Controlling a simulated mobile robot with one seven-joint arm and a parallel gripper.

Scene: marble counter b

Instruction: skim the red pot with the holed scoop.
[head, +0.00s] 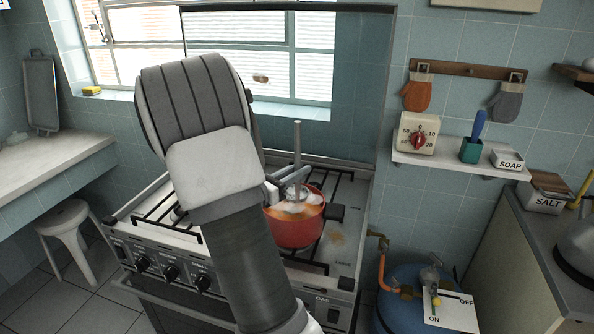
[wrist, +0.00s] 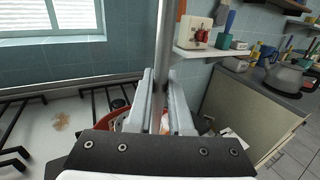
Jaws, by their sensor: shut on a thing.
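The red pot (head: 298,232) stands on the stove's right side, with orange liquid and pale foam showing at its top. My gripper (head: 285,191) is over the pot and shut on the upright grey handle of the holed scoop (head: 297,148). The scoop's lower end is at the pot's opening; its holes are hidden. In the wrist view the handle (wrist: 165,42) rises between the two fingers (wrist: 161,98). The pot's red rim (wrist: 117,113) shows partly behind my gripper. I cannot tell how deep the scoop sits.
The white stove (head: 150,234) has black grates and front knobs. A blue gas cylinder (head: 400,290) stands right of it. A shelf (head: 440,163) holds a timer, a teal cup and a soap box. A window is behind the stove.

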